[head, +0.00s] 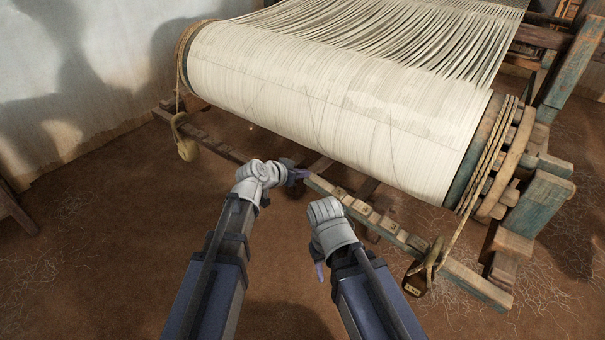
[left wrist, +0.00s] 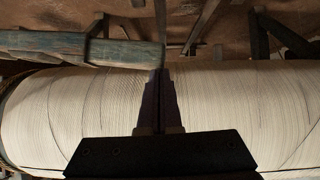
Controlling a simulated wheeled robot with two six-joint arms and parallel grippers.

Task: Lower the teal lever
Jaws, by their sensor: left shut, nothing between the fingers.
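A worn teal wooden bar (left wrist: 80,47) lies across the upper left of the left wrist view, and its end is close to my left fingertips. I cannot tell for sure whether it is the teal lever. My left gripper (head: 300,174) is shut and empty in front of the big thread roll, by the long low front bar. Its closed fingers also show in the left wrist view (left wrist: 158,95); I cannot tell whether they touch the teal bar. My right gripper (head: 318,270) hangs lower, nearer to me, with its fingers partly hidden.
The cream thread roll (head: 330,105) fills the middle. The front bar (head: 400,235) with small blocks runs below it. Ropes hang at both ends, with a stone-like weight (head: 187,150) at left and a dark tag (head: 416,284) at right. The near earthen floor is clear.

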